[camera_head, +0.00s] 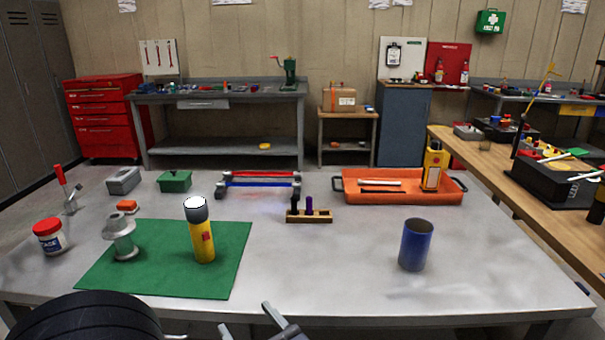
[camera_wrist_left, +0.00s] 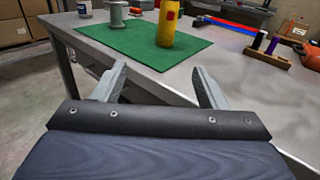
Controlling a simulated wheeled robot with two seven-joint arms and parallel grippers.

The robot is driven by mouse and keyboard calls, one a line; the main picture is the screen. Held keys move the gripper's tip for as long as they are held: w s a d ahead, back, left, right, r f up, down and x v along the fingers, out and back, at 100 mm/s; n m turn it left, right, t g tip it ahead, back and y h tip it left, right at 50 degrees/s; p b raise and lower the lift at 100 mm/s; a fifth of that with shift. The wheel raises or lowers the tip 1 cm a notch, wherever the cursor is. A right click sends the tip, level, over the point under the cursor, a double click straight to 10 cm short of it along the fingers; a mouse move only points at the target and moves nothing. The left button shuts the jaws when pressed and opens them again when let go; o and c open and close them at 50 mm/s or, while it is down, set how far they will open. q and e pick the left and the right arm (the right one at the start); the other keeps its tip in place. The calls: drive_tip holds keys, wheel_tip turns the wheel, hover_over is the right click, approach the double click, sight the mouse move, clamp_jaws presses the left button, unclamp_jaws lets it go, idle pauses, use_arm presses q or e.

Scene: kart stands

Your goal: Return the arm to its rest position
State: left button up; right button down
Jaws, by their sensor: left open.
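My left gripper (camera_head: 246,319) is at the bottom edge of the head view, in front of the table's near edge. In the left wrist view my left gripper (camera_wrist_left: 158,75) has its two fingers spread apart with nothing between them. It is apart from the green mat (camera_head: 165,285) and the things on it. A yellow flashlight (camera_head: 202,240) stands upright on the mat, with a grey metal spool-like part (camera_head: 122,238) to its left. My right gripper is not seen.
The grey table (camera_head: 340,290) also holds a blue cup (camera_head: 415,245) at right, an orange tray (camera_head: 390,197) at the back, a small wooden holder (camera_head: 310,216) and a red-lidded jar (camera_head: 50,238) at left. The table's front middle is clear.

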use_arm(q)
drive_tip(key=s+a+f+n+g+h, duration=0.1)
drive_tip(key=s+a+f+n+g, duration=0.2)
drive_tip(key=a+n+g, duration=0.3)
drive_tip(key=s+a+f+n+g, duration=0.2)
drive_tip(key=a+f+n+g, duration=0.15)
drive_tip(key=a, duration=0.45)
drive_tip(key=s+a+f+n+g+h, duration=0.1)
drive_tip(key=s+f+n+g+h, duration=0.25)
drive_tip(key=s+n+h, duration=0.6)
wheel_tip(320, 180, up, 18)
drive_tip(key=d+n+t+h+p, duration=0.2)
drive_tip(key=n+t+h+p, duration=0.1)
drive_tip(key=n+p, duration=0.8)
drive_tip(key=shift+s+d+t+h+p, duration=0.3)
drive_tip(key=shift+s+t+h+p, duration=0.05)
drive_tip(key=shift+t+p, duration=0.35)
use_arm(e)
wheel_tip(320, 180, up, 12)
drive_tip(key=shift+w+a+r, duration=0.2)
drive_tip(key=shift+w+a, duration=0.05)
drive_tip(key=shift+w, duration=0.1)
use_arm(q)
drive_tip(key=shift+f, duration=0.1)
